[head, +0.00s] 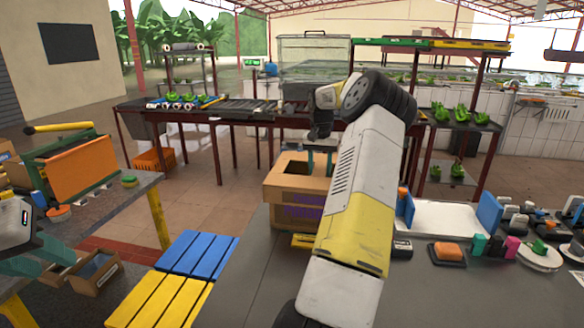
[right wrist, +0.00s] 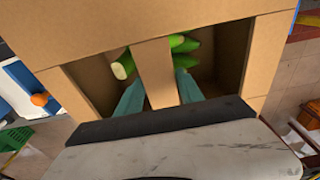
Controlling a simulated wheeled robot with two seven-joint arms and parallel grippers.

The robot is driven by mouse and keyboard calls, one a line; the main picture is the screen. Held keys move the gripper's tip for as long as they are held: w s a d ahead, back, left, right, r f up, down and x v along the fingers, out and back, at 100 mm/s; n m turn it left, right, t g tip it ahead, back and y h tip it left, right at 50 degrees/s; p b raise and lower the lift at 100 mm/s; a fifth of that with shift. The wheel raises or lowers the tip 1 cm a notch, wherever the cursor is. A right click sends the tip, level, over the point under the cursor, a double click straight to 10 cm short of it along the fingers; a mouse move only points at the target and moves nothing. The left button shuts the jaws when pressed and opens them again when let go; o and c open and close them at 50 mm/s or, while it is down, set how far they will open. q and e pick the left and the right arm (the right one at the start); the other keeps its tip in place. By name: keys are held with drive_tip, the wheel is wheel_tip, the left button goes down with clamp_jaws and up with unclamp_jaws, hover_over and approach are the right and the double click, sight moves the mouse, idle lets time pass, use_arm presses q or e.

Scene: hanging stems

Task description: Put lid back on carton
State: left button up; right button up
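The cardboard carton (head: 290,206) stands on the grey table, with purple print on its front. In the right wrist view, a cardboard lid (right wrist: 160,32) has two openings and a central strip; green stems (right wrist: 184,44) show through them. The lid appears to be on the carton, but its seating is unclear. My right gripper (right wrist: 158,88) has its teal fingers on both sides of the strip, seemingly touching it. The fingers also show at the carton in the head view (head: 320,162), partly hidden by my arm. My left gripper (head: 40,262) is open and empty at the far left.
A white tray (head: 446,217) and an orange-topped block (head: 447,252) are right of my arm. Small items crowd the table's right end. A blue and yellow pallet (head: 190,262) lies at left.

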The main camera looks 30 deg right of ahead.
sight(319, 171)
drive_tip(key=shift+o, duration=1.3)
drive_tip(key=shift+r, duration=0.1)
wheel_tip(319, 171, up, 12)
drive_tip(key=s+a+r, duration=0.1)
drive_tip(key=s+a+r+n+t, duration=0.1)
drive_tip(key=a+r+n, duration=0.15)
drive_tip(key=a, duration=0.55)
drive_tip(key=s+a+r+n, duration=0.1)
drive_tip(key=a+r, duration=0.3)
drive_tip(key=a, duration=0.5)
drive_tip(key=s+a+n+t+y, duration=0.1)
drive_tip(key=s+a+n+t, duration=0.25)
drive_tip(key=s+a, duration=1.3)
drive_tip(key=s+a+f+n+y, duration=0.1)
drive_tip(key=s+a+f, duration=0.3)
drive_tip(key=s, duration=0.6)
wheel_tip(319, 171, down, 3)
drive_tip(key=shift+s+r+n+t+y, duration=0.2)
drive_tip(key=shift+n+t+y, duration=0.15)
drive_tip(key=shift+y, duration=0.25)
drive_tip(key=shift+a, duration=0.1)
